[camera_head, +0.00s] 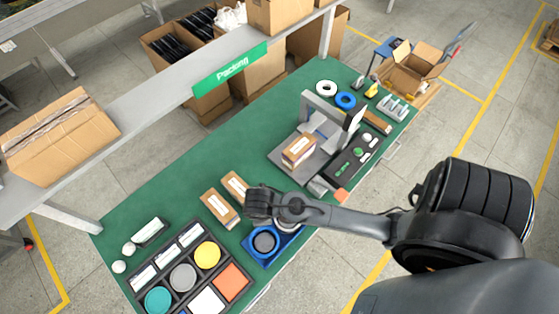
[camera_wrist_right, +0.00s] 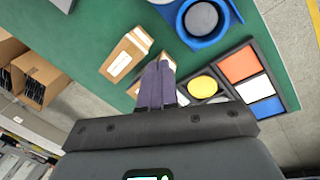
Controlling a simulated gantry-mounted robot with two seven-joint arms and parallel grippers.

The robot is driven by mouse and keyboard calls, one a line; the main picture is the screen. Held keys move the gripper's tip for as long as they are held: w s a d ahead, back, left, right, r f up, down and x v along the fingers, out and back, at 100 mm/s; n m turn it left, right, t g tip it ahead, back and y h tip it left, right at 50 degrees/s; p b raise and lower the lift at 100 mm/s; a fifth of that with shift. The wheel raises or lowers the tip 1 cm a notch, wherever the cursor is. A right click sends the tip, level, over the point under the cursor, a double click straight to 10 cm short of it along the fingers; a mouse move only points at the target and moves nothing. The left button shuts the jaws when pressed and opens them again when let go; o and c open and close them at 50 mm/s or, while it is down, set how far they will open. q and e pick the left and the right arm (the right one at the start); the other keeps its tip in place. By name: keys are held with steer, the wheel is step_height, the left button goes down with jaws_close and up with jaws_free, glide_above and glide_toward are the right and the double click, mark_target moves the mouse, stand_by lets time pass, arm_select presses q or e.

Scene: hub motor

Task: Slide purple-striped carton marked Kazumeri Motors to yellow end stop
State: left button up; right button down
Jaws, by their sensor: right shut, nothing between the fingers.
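Two tan cartons lie side by side on the green table in the head view, a front one (camera_head: 219,209) and a back one (camera_head: 234,185). Another carton (camera_head: 299,150) sits on a grey fixture farther right. No purple stripe or maker's name can be read on any of them. My right gripper (camera_head: 254,203) is above the table just right of the two cartons. In the right wrist view its fingers (camera_wrist_right: 158,72) are shut and empty. One labelled carton (camera_wrist_right: 126,55) shows there beside the fingertips; another is partly hidden behind them. No yellow end stop can be made out. My left gripper is not in view.
A blue holder (camera_head: 259,257) with a grey round part stands below my right gripper. A black tray (camera_head: 170,265) with coloured discs and squares is at the front left. A shelf (camera_head: 150,95) runs along the back. The green tabletop (camera_head: 150,190) left of the cartons is clear.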

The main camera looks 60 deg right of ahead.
steer(key=w+d+f+n+g+h+b, duration=0.2)
steer(key=w+d+f+n+h+b, duration=0.15)
steer(key=w+d, duration=0.35)
steer(key=w+d+f+n+g+h+b, duration=0.2)
steer(key=w+d+f+n+h+b, duration=0.15)
steer(key=d, duration=0.55)
steer(key=x, duration=0.4)
steer(key=d+p+x, duration=0.1)
steer(key=x, duration=0.2)
steer(key=r+x, duration=0.1)
steer(key=x, duration=0.3)
steer(key=shift+w+d+f, duration=0.15)
steer(key=shift+w+d, duration=0.1)
steer(key=shift+d, duration=0.1)
steer(key=shift+s+d, duration=0.1)
steer(key=shift+d, duration=0.35)
steer(key=shift+d+f, duration=0.1)
steer(key=shift+d, duration=0.05)
